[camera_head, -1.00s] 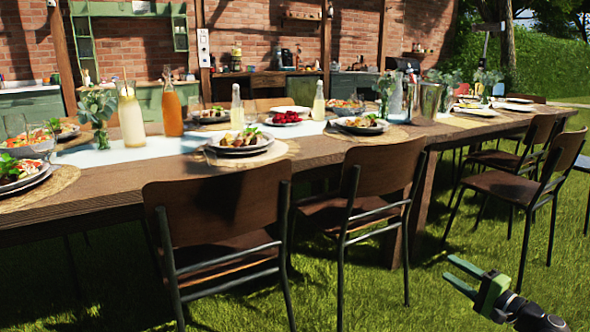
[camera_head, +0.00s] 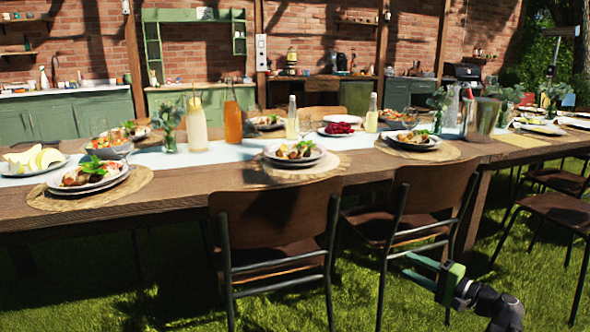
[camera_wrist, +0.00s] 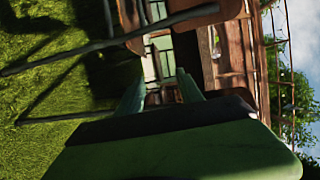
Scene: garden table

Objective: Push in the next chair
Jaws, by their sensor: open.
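Two wooden chairs with dark metal frames stand side by side at the near side of the long table (camera_head: 190,186). The left chair (camera_head: 270,222) has its seat partly under the table edge. The right chair (camera_head: 436,193) stands close to the table too, its seat partly hidden by its backrest. My gripper (camera_head: 407,267) is open and empty, low over the grass, in front of the right chair's legs. In the wrist view, my open gripper's fingers (camera_wrist: 160,90) point toward a sideways chair with a brown wooden part (camera_wrist: 205,14) and dark legs. I cannot tell any contact.
More chairs (camera_head: 562,208) stand at the right, farther out from the table. Plates, bottles and a metal bucket (camera_head: 483,118) cover the table. Open grass (camera_head: 90,285) lies at the front left. A brick wall and green cabinets are behind.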

